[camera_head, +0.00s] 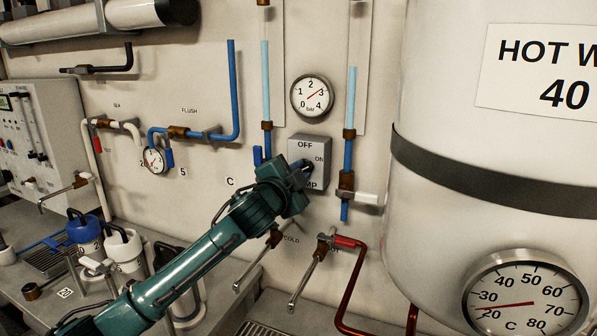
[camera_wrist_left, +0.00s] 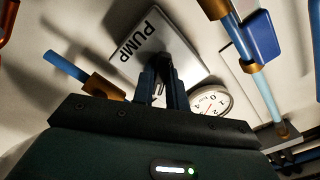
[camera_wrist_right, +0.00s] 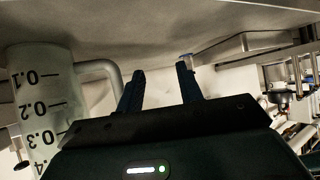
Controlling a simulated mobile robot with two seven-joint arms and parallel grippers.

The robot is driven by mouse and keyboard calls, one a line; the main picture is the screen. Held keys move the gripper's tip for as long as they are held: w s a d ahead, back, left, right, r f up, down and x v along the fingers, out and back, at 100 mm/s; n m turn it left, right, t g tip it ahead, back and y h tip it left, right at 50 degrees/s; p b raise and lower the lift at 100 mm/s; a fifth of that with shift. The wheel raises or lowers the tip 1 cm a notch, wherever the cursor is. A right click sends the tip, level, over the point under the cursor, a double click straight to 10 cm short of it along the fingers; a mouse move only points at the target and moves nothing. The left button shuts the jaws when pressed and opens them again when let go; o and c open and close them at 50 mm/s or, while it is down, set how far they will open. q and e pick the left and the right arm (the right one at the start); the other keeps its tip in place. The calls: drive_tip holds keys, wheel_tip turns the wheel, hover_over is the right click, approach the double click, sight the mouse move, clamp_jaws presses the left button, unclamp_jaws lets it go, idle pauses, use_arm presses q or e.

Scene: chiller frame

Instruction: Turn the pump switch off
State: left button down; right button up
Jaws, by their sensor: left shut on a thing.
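The pump switch box (camera_head: 304,146) is a grey plate on the wall, marked OFF at the top and ON at the right, with PUMP partly covered at the bottom. It also shows in the left wrist view (camera_wrist_left: 137,45), with the word PUMP tilted. My right gripper (camera_wrist_right: 160,82) is open and empty, beside a measuring container (camera_wrist_right: 42,95).
A pressure gauge (camera_head: 312,96) is above the switch box. Blue pipes with brass fittings stand on both sides of it. A white hot water tank (camera_head: 450,80) with a dial (camera_head: 527,300) fills the right. Cold and hot taps are below, above the bench (camera_head: 215,270).

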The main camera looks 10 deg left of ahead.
use_arm(q)
drive_tip(key=n+p, duration=0.4)
drive_tip(key=n, duration=0.7)
drive_tip(key=shift+n, duration=0.3)
idle(0.4)
drive_tip(key=c, duration=1.4)
unclamp_jaws()
drive_tip(key=shift+s, duration=0.1)
drive_tip(key=s+a+b, duration=0.2)
drive_tip(key=s, duration=1)
drive_tip(key=shift+s+a, duration=0.3)
drive_tip(key=shift+s, duration=0.1)
